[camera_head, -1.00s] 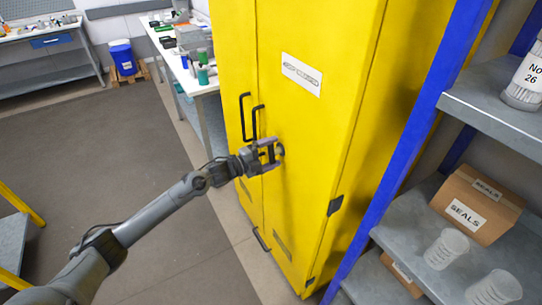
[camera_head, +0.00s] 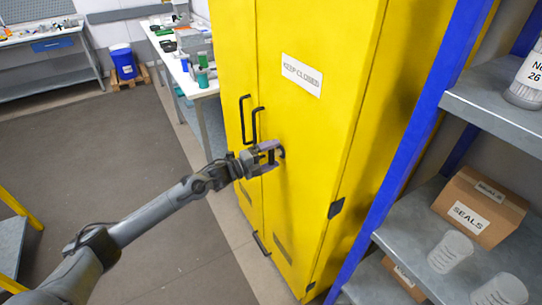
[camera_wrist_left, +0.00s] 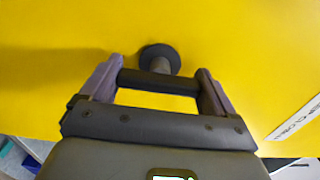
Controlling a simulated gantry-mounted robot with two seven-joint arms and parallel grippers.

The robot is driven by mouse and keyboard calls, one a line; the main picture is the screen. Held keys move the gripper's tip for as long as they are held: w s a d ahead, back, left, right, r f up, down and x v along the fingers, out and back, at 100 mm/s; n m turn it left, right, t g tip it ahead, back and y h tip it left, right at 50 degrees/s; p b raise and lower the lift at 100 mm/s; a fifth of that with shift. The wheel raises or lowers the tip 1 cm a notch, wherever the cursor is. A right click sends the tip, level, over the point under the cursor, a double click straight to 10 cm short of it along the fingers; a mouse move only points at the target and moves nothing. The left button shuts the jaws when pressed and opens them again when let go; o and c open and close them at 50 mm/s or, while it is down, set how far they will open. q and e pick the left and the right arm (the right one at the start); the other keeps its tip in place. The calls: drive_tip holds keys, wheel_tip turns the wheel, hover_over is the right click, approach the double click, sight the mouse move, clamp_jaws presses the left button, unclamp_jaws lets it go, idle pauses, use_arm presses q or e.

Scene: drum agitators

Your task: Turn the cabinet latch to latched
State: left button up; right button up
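The latch handle (camera_wrist_left: 158,82) is a dark bar on a short stem with a round dark base (camera_wrist_left: 160,56), on the yellow cabinet (camera_head: 305,130) door. In the left wrist view the bar runs crosswise between the two fingers of my left gripper (camera_wrist_left: 160,86). The fingers are set wide and appear to touch the bar's two ends. In the head view my left gripper (camera_head: 273,158) is at the door, right of the black pull handles (camera_head: 254,124), and largely hides the latch. My right gripper is in neither view.
A blue-framed shelf unit (camera_head: 419,130) with a SEALS box (camera_head: 479,207) and clear containers stands close on the right. A white bench (camera_head: 186,75) stands behind on the left.

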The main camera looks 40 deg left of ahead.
use_arm(q)
drive_tip(key=shift+o, duration=0.8)
drive_tip(key=shift+s, duration=0.1)
drive_tip(key=shift+s+a, duration=0.1)
drive_tip(key=shift+s, duration=0.15)
drive_tip(key=p+v, duration=0.2)
drive_tip(key=v, duration=0.8)
